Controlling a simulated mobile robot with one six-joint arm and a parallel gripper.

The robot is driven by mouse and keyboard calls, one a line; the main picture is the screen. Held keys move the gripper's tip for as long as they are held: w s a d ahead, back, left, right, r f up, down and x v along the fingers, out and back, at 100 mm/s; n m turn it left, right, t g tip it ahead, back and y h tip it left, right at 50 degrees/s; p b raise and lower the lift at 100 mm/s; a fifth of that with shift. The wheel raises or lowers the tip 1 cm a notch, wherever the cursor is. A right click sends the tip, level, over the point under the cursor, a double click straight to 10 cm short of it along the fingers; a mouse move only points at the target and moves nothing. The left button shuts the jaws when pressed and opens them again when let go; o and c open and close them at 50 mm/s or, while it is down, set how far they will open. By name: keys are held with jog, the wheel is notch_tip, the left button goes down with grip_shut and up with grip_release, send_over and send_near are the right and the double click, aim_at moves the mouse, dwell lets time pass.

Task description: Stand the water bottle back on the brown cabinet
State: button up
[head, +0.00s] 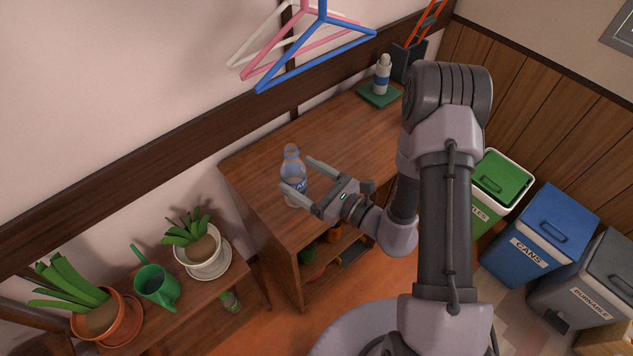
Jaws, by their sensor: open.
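The water bottle (292,165) is clear with a bluish cap and a blue label. It stands upright at the left end of the brown cabinet (333,135), and its base appears to rest on the top. My gripper (296,174) is open, with one finger on each side of the bottle in this view. The near finger crosses in front of the lower part of the bottle. I cannot tell whether either finger touches it.
A white bottle (382,75) stands on a green mat (366,95) at the cabinet's far end. Hangers (317,19) hang above. Potted plants (201,246) and a green watering can (157,287) stand on a lower bench at left. Bins (541,236) stand at right.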

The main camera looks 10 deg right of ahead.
aim_at(304, 178)
jog(key=v, duration=0.5)
jog(key=shift+s+d+p, duration=0.1)
jog(key=shift+p, duration=0.2)
jog(key=shift+s+d+r, duration=0.15)
jog(key=shift+s+r, duration=0.05)
jog(key=shift+s, duration=0.05)
jog(key=s+a+r+n+g, duration=0.8)
jog(key=s+r+n+g, duration=0.55)
jog(key=n, duration=0.25)
jog(key=s+d+r+n+t+h, duration=0.2)
jog(key=s+d+n+h, duration=0.25)
jog(key=h, duration=0.25)
jog(key=w+d+r+n+t+h, duration=0.1)
jog(key=d+r+t+h, duration=0.3)
jog(key=d, duration=0.3)
jog(key=shift+w+r+n+t, duration=0.3)
jog(key=shift+r+t, duration=0.25)
jog(key=shift+r, duration=0.35)
